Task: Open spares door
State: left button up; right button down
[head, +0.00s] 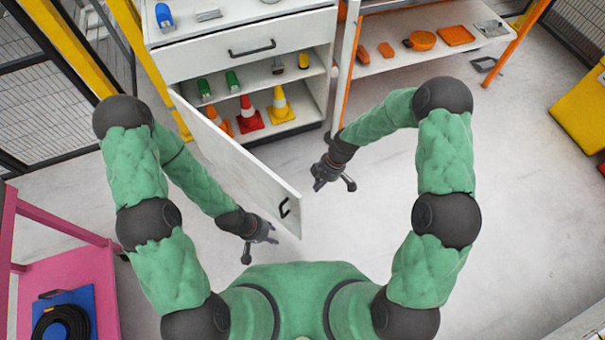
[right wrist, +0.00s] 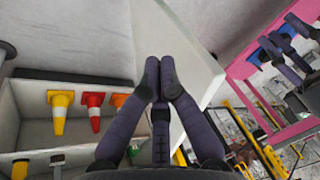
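The white spares door (head: 235,160) stands swung out from the cabinet (head: 240,55), hinged at its left side. Its dark handle (head: 284,207) is near the free edge, on the face toward my left arm. My left gripper (head: 262,244) is open and empty, just left of and below the handle, apart from it. My right gripper (head: 333,186) is open and empty, on the other side of the door, right of its free edge. In the right wrist view the door (right wrist: 185,50) lies beyond the fingers (right wrist: 160,85); whether they touch it I cannot tell.
Traffic cones (head: 250,113) and green items (head: 232,80) sit on the cabinet's open shelves below a closed drawer (head: 251,50). An orange-framed shelf (head: 430,55) stands at the right. A pink table (head: 60,280) is at the lower left. Floor right of the door is clear.

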jog(key=w+a+r+n+g+p, duration=0.1)
jog(key=w+r+n+p, duration=0.1)
jog(key=w+r+n, duration=0.7)
jog(key=s+a+f+n+b, duration=0.2)
jog(key=s+a+f+b, duration=0.1)
jog(key=s+a+f, duration=0.2)
notch_tip(320, 180, down, 2)
jog(key=s, duration=0.2)
jog(key=shift+s+a+h+b, duration=0.2)
jog(key=shift+s+h+b, duration=0.1)
jog(key=shift+s+h, duration=0.1)
